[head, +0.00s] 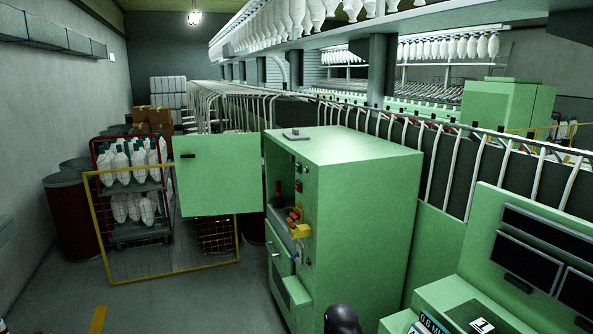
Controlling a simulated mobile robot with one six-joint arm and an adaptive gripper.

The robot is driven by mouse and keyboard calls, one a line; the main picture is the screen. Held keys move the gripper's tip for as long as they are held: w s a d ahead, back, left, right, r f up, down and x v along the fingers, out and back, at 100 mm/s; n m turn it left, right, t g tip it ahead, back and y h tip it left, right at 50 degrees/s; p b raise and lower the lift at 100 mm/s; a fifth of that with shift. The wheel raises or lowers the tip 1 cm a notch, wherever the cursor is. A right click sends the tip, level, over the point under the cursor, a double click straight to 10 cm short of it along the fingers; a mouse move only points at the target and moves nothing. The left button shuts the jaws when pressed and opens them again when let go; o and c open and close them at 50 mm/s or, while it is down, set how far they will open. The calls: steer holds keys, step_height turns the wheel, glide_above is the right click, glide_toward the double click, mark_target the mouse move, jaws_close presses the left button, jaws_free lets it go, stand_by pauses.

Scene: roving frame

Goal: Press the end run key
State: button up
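No key with a readable "end run" label can be picked out in the head view. A green machine cabinet (357,190) stands in the middle with its door (217,174) swung open to the left. Its narrow front carries small controls: a red one (298,186) high up, orange-red ones (293,216) lower, and a yellow part (301,231) beside them. Their labels are too small to read. A green console (505,265) with dark panels stands at the lower right. My gripper is not in view; a dark rounded part shows at the bottom edge.
A yellow-framed mesh panel (180,268) stands left of the cabinet, before a red trolley (103,160) with white bobbins. Dark red drums (70,218) line the left wall. A long spinning machine runs behind. Grey floor is open at the lower left.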

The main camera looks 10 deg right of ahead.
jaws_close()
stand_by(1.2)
